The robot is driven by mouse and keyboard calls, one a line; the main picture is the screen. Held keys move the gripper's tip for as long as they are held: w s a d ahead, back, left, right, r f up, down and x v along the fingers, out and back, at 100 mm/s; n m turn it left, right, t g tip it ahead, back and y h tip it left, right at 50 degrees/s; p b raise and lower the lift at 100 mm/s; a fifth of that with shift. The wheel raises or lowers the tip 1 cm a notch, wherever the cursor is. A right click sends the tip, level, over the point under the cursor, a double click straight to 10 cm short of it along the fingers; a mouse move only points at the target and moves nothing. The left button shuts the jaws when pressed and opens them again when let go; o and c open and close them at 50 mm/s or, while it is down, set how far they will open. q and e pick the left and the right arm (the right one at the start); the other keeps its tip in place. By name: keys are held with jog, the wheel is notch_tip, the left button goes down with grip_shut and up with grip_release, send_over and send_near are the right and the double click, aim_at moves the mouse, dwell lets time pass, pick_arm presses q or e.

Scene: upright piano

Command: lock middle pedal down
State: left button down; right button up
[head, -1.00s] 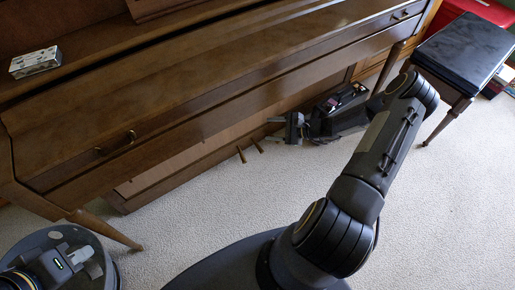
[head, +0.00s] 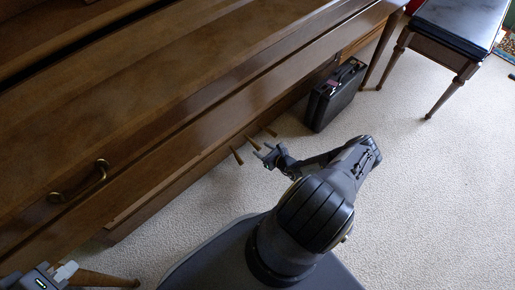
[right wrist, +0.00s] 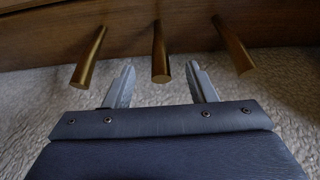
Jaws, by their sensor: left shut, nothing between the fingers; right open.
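Three brass pedals stick out from the piano's lower front. In the right wrist view they are the left pedal (right wrist: 90,58), the middle pedal (right wrist: 160,55) and the right pedal (right wrist: 233,47). The middle pedal also shows in the head view (head: 252,143). My right gripper (right wrist: 160,85) is open and empty, its two fingers spread toward the pedals, with the middle pedal's end lined up between them. I cannot tell whether it touches. It also shows in the head view (head: 266,154). My left gripper (head: 66,271) is shut and empty at the bottom left, far from the pedals.
The wooden piano (head: 150,120) fills the upper left, with a brass handle (head: 80,182). A black case (head: 336,97) stands on the carpet right of the pedals. A dark-topped bench (head: 455,30) is at the upper right. Carpet is clear at the right.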

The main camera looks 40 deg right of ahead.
aim_at(257, 146)
jog(key=x, duration=0.2)
jog(key=shift+w+f+b, duration=0.2)
jog(key=shift+b, duration=0.2)
jog(key=shift+w, duration=0.45)
jog(key=shift+c, duration=0.3)
